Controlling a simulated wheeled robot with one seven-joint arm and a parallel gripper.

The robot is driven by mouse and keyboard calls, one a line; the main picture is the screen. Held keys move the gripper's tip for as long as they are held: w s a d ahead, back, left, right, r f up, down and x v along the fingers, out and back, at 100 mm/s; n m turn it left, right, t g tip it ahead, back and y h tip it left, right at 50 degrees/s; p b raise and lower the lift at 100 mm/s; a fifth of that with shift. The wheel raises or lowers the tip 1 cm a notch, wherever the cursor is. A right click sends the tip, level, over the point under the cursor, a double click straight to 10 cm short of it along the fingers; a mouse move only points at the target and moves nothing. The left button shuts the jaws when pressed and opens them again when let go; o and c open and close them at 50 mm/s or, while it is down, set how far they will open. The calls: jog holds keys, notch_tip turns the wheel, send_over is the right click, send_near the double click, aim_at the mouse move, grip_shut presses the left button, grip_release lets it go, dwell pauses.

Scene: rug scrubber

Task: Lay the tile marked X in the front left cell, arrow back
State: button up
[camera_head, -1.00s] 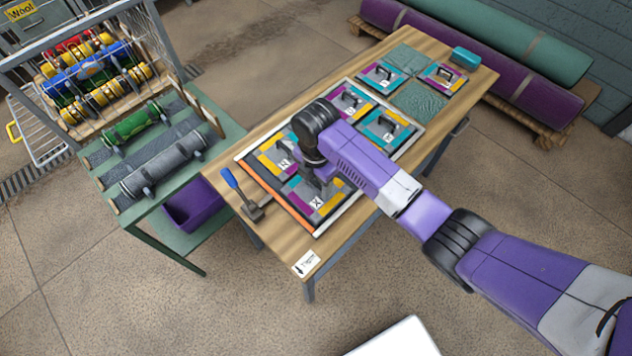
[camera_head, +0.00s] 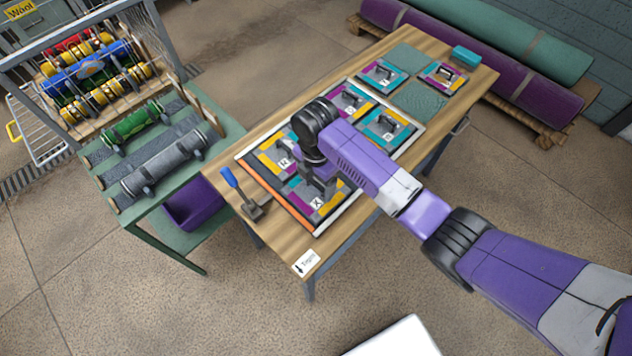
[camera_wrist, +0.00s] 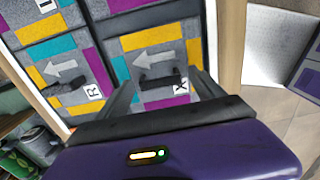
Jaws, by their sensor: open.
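The tile marked X (camera_head: 330,207) lies flat in the near corner cell of the framed tray (camera_head: 350,207), at the tray's lower end in the head view. In the wrist view the X tile (camera_wrist: 190,52) is patchwork grey, yellow, teal and magenta, with its grey arrow pointing left. Its dark handle (camera_wrist: 160,78) stands between my fingers. My gripper (camera_head: 318,186) is open, low over this tile; it also shows in the wrist view (camera_wrist: 163,92). The fingers and palm hide part of the tile, and contact with the handle cannot be told.
A tile marked R (camera_wrist: 75,75) lies beside the X tile, its arrow also left. Other handled tiles (camera_head: 350,98) fill the tray's far part. Two tiles (camera_head: 382,74) and a teal block (camera_head: 466,57) sit beyond. A blue-handled scraper (camera_head: 240,195) and a label card (camera_head: 306,263) lie on the table.

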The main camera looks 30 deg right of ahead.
aim_at(316, 183)
notch_tip(316, 183, up, 12)
jog(key=b, duration=0.1)
jog(key=shift+f, duration=0.25)
jog(key=s+a+f+m+t+y, duration=0.2)
jog(key=s+a+m+t, duration=0.15)
jog(key=a, duration=0.25)
jog(key=s+a+f+m+t+y, duration=0.1)
jog(key=s+a+f+m+t, duration=0.15)
jog(key=a+m, duration=0.3)
jog(key=s+a+f+m+t+y, duration=0.2)
jog(key=s+a+f+m, duration=0.15)
jog(key=a, duration=0.25)
jog(key=s+d+r+m+t+h, duration=0.25)
jog(key=s+d+m, duration=0.2)
jog(key=s, duration=0.35)
jog(key=s+d+r+m+t+h, duration=0.1)
jog(key=s+d+r+m+t, duration=0.2)
jog(key=s+d, duration=0.4)
jog(key=s+d+r+m+t+h, duration=0.1)
jog(key=s+d+r, duration=0.5)
jog(key=s+r, duration=0.4)
notch_tip(316, 183, up, 3)
jog(key=shift+f+m, duration=0.2)
jog(key=shift+m, duration=0.1)
